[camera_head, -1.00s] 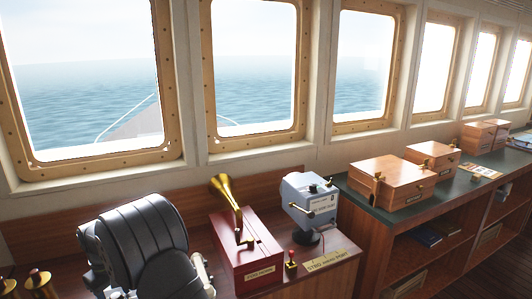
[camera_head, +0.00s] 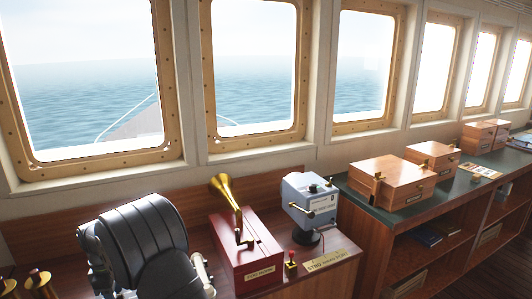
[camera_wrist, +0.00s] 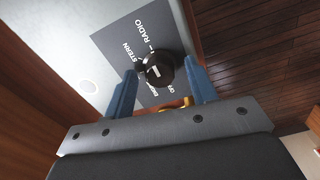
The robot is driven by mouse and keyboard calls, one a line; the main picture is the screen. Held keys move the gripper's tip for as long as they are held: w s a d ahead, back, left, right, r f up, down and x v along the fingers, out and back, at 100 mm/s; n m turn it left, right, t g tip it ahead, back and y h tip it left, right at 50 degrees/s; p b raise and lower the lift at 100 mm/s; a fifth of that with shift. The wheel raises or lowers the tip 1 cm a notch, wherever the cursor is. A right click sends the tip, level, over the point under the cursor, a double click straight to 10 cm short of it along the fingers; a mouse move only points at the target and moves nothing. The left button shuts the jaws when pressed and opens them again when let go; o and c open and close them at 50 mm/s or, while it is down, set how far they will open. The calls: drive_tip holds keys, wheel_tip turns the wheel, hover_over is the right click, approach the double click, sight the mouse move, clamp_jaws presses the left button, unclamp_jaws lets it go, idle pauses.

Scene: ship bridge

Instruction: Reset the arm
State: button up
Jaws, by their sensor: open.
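My gripper (camera_wrist: 160,68) shows only in the wrist view. Its two blue fingers are open and apart, one on each side of a round black knob (camera_wrist: 157,69). I cannot tell whether either finger touches the knob. The knob sits on a dark panel (camera_wrist: 115,50) with white lettering that includes "RADIO" and "STERN", set on a pale surface. The lower part of the panel is partly hidden by my gripper. A brass-coloured piece (camera_wrist: 178,103) shows between the fingers below the knob. My gripper is not visible in the head view.
In the head view, a grey box (camera_head: 309,187) with levers and a red box (camera_head: 246,260) with a brass horn (camera_head: 222,187) stand on a wooden console. A large black ribbed device (camera_head: 135,240) is at left. Wooden boxes (camera_head: 392,178) sit on a green-topped counter (camera_head: 362,202) at right.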

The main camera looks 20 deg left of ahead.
drive_tip(key=shift+n, duration=0.5)
